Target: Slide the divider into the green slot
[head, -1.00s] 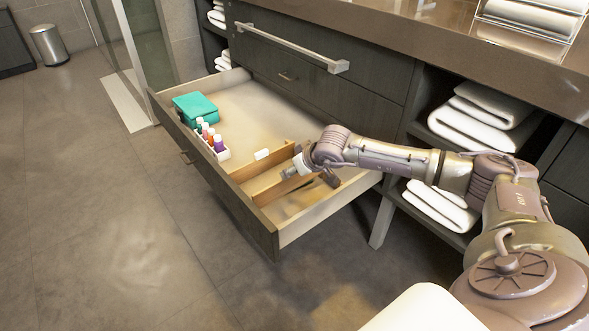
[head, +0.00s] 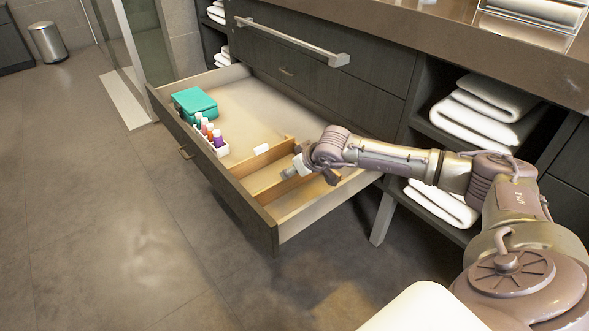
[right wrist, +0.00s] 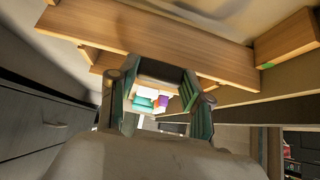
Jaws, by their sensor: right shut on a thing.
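The divider is a light wooden board (right wrist: 165,37) that crosses the top of the right wrist view. In the head view it shows as a wooden strip (head: 272,191) in the near end of the open drawer. My right gripper (head: 300,168) is shut on it, with its fingers (right wrist: 158,85) at the board's edge in the right wrist view. The slot itself cannot be made out. My left gripper is not in view.
The open drawer (head: 205,155) holds a teal box (head: 195,104), several bottles in a white holder (head: 222,151), and a small white item (head: 261,149). Another wooden partition (head: 262,158) stands beyond the divider. Folded towels (head: 480,115) lie on shelves to the right.

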